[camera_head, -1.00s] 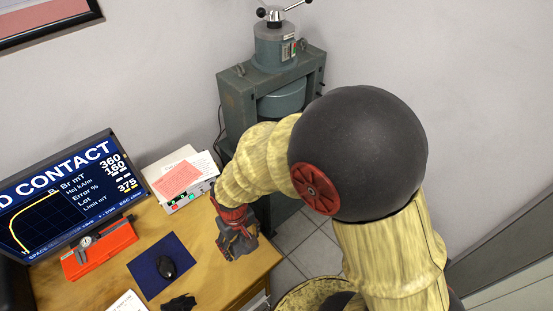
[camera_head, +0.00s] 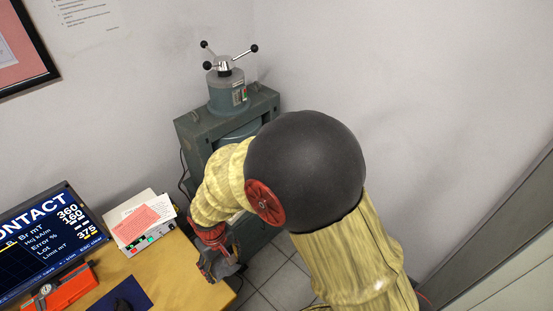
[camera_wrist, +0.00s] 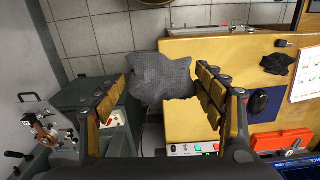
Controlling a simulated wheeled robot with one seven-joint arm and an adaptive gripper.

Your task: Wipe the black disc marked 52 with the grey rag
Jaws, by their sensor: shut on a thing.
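The grey rag (camera_wrist: 162,78) is bunched between the fingers of my gripper (camera_wrist: 163,93) in the wrist view. The gripper is shut on it. In the head view my gripper (camera_head: 222,264) is low beside the right edge of the wooden desk (camera_head: 185,275), in front of the grey-green press, and my arm hides part of the press. The rag cannot be made out clearly there. I see no black disc marked 52 in either current view.
The tall press (camera_head: 195,130) with a handled top stands against the wall. On the desk are a monitor (camera_head: 45,245), a white instrument (camera_head: 143,235) with papers, an orange caliper case (camera_head: 62,290) and a black mouse (camera_wrist: 258,102). Tiled floor (camera_head: 280,285) is open right of the desk.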

